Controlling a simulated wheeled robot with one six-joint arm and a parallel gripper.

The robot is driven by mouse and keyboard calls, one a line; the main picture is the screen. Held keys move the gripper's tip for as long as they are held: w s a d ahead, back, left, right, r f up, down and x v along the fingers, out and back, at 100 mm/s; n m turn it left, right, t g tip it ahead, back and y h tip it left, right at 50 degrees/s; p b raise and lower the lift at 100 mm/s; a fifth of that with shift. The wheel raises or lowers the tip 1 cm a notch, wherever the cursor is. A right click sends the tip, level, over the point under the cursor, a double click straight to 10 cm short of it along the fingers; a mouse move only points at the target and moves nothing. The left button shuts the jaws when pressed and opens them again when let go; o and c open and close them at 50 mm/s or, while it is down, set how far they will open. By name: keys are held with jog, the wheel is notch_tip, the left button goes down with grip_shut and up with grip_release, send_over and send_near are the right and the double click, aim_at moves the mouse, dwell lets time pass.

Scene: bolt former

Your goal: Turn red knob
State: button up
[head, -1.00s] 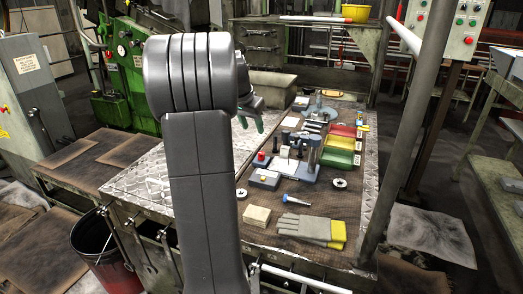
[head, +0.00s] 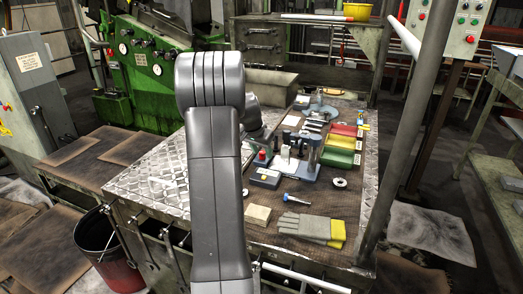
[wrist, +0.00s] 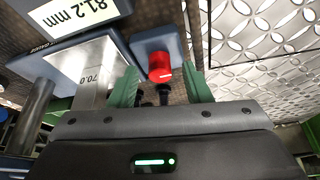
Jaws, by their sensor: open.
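The red knob (wrist: 160,70) stands on a small blue-grey base (wrist: 158,40) in the wrist view. It also shows in the head view (head: 262,155), just right of my arm, at the left end of the gauge stand (head: 298,170). My gripper (wrist: 162,85) is open, with one green finger to the left of the knob and one to the right. The knob lies in the gap between them, and I see a space on each side.
A display reading 81.2 mm (wrist: 75,14) and a metal block marked 70.0 (wrist: 92,72) are close on the left in the wrist view. Patterned metal plate (wrist: 265,40) lies clear on the right. Gloves (head: 312,228) and a tan block (head: 257,215) lie nearer the front.

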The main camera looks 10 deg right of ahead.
jog(key=shift+c, duration=0.4)
grip_shut()
jog(key=shift+m+b, duration=0.3)
jog(key=shift+m, duration=0.1)
jog(key=m+b, duration=0.1)
jog(key=m, duration=0.1)
jog(key=shift+w+a+f+m+g+h+b, duration=0.1)
jog(key=shift+m+g+h+b, duration=0.2)
jog(key=shift+g+h, duration=0.1)
jog(key=m+g, duration=0.1)
jog(key=m, duration=0.3)
jog(key=shift+w+m+g+h, duration=0.1)
jog(key=shift+m+g+h, duration=0.2)
jog(key=shift+g, duration=0.1)
jog(key=m, duration=0.2)
jog(key=m+g, duration=0.1)
jog(key=m+g+p, duration=0.1)
jog(key=m, duration=0.1)
jog(key=shift+w+r+m, duration=0.15)
jog(key=shift+r+m, duration=0.1)
jog(key=shift+m, duration=0.05)
jog(key=shift+m+g+y+p, duration=0.4)
jog(key=shift+m+p, duration=0.2)
jog(key=shift+m, duration=0.5)
jog(key=shift+m+g+y+p, duration=0.35)
jog(key=shift+m+p, duration=0.2)
jog(key=shift+m, duration=0.55)
